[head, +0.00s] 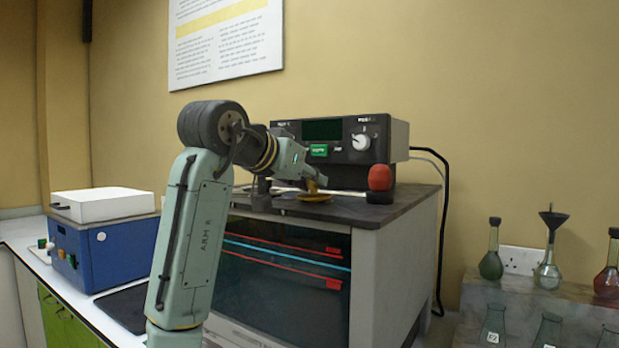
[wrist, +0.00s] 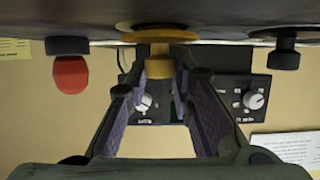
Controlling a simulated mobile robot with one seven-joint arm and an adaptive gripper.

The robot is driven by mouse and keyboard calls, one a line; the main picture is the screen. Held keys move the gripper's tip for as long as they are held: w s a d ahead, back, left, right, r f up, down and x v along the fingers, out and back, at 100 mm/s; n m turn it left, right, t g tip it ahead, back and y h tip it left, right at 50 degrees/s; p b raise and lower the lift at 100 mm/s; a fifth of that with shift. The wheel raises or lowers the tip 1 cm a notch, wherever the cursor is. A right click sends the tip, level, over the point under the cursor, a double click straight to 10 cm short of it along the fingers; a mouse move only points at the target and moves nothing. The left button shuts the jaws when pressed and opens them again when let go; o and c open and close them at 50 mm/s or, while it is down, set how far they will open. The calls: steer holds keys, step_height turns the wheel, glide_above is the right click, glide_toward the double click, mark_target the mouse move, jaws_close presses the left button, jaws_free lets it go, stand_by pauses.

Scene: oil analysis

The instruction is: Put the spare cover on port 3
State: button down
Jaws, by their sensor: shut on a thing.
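My gripper (head: 318,183) is low over the dark top of the oven-like unit. It is shut on the knob of a brass-yellow cover (head: 313,197), whose round flange is at or just above the top. In the wrist view, which looks upside down, the cover's knob (wrist: 159,65) is between the fingertips. A red rounded piece on a black base (head: 380,184) stands at the right of the top. A black knobbed piece (wrist: 285,52) shows at the right of the wrist view. I cannot read port numbers, and any opening under the cover is hidden.
A black control box (head: 345,142) with a dial and green button stands behind the gripper. A blue box with a white lid (head: 103,205) is at the left. Flasks and a funnel (head: 551,225) stand on a ledge at the right, away from the arm.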

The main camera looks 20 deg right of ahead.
steer(key=shift+f, duration=0.2)
steer(key=c, duration=1.3)
jaws_free()
steer(key=shift+a, duration=0.1)
steer(key=v, duration=1.2)
steer(key=shift+s, duration=0.1)
